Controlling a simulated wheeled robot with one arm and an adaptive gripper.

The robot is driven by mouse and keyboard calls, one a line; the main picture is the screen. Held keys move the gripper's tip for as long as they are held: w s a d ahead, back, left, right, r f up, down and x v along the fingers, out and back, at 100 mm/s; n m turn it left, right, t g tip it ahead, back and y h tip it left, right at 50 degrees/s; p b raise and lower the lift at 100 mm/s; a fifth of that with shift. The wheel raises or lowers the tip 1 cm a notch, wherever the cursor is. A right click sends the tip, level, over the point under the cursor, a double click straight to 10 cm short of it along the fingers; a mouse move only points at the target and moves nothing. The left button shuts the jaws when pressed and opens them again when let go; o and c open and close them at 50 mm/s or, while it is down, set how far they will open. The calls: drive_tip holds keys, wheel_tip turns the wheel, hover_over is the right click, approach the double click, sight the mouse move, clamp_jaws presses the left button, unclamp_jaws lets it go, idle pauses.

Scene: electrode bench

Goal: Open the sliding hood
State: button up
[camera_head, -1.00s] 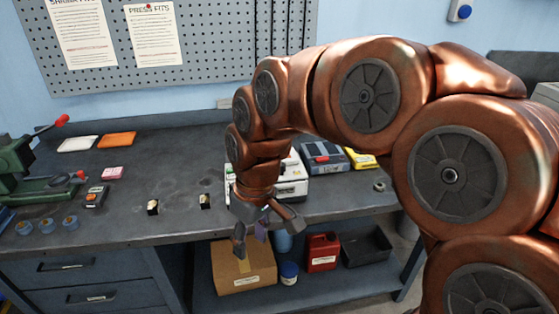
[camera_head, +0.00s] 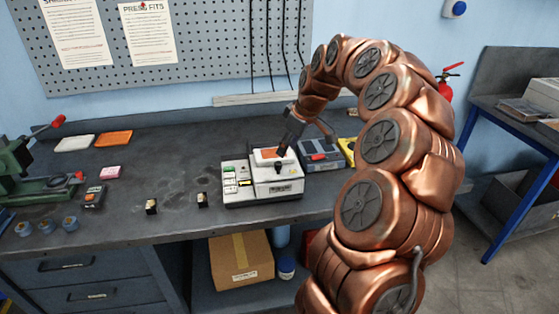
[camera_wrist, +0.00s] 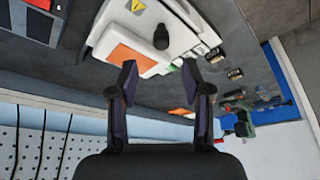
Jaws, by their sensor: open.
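The sliding hood (camera_head: 288,177) is a white cover on the right part of a small bench machine (camera_head: 233,197). It has an orange panel on top and a black knob (camera_head: 278,167) near its front. In the wrist view the hood (camera_wrist: 133,22) shows with its knob (camera_wrist: 161,37) and orange panel (camera_wrist: 132,58). My gripper (camera_head: 286,148) is over the back of the hood, pointing down. In the wrist view my gripper (camera_wrist: 158,78) is open and empty, its fingers spread, with the knob beyond the gap. I cannot tell whether the fingertips touch the hood.
A blue-grey box (camera_head: 322,156) and a yellow box (camera_head: 347,150) stand close to the machine's right. Two small dark blocks (camera_head: 152,207) (camera_head: 202,200) lie to its left. A green vise-like tool (camera_head: 35,170) is at far left. The bench middle is fairly clear.

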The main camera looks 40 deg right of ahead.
sight(279, 163)
drive_tip(key=p+x, duration=0.2)
drive_tip(key=x, duration=0.5)
drive_tip(key=shift+a+f, duration=0.1)
clamp_jaws()
idle(0.3)
